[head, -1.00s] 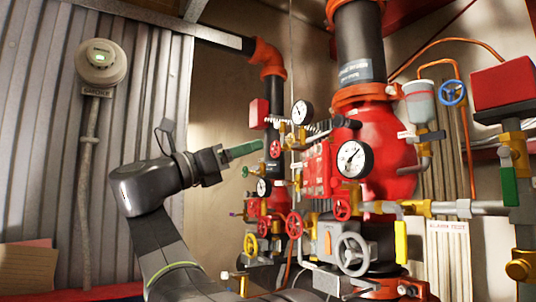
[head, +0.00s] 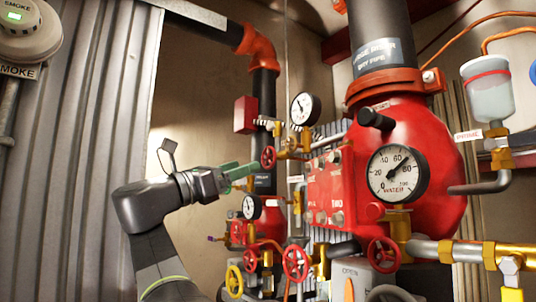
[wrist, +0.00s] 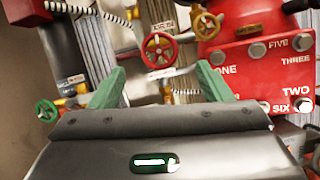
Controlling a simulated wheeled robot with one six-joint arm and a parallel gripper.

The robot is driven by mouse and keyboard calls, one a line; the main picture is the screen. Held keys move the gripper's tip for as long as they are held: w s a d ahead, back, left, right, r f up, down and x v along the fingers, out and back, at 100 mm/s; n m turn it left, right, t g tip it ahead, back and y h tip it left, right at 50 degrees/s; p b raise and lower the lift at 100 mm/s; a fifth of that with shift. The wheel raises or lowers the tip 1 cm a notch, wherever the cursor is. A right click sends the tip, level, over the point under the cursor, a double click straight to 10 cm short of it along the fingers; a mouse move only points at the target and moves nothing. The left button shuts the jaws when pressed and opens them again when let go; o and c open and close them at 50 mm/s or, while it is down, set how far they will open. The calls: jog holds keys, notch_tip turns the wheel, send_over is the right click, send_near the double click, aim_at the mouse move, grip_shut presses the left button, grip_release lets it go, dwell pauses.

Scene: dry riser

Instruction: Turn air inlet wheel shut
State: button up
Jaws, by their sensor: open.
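A red handwheel (wrist: 159,48) with a small label below it is centred ahead of my gripper (wrist: 163,88) in the wrist view. It is likely the red wheel (head: 268,157) just beyond my fingers in the head view. The label is too blurred to read, so I cannot confirm it is the air inlet wheel. My gripper (head: 244,174) has green fingers, spread apart and empty. They point towards the red wheel, and no contact with it shows.
A red numbered block (head: 335,190), a large red valve body (head: 420,140) and a water gauge (head: 398,173) crowd the right. A small green wheel (wrist: 47,110) is left of my fingers. Lower red wheels (head: 296,262) are below.

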aim_at(266, 158)
jog(key=p+x, duration=0.2)
jog(key=x, duration=0.6)
jog(key=shift+w+d+r, duration=0.15)
jog(key=shift+w+d, duration=0.1)
jog(key=shift+w, duration=0.05)
jog(key=shift+c, duration=0.4)
jog(key=c, duration=0.9)
jog(key=shift+m, duration=0.5)
jog(key=m+g, duration=0.2)
jog(key=m, duration=0.2)
jog(key=m+g+h, duration=0.1)
jog(key=m+g, duration=0.1)
jog(key=m, duration=0.2)
jog(key=shift+m+g, duration=0.3)
jog(key=shift+m, duration=0.1)
jog(key=m+g, duration=0.1)
jog(key=m, duration=0.3)
jog(key=m+g+y, duration=0.1)
jog(key=m, duration=0.2)
jog(key=shift+m+g+y, duration=0.3)
jog(key=shift+m, duration=0.1)
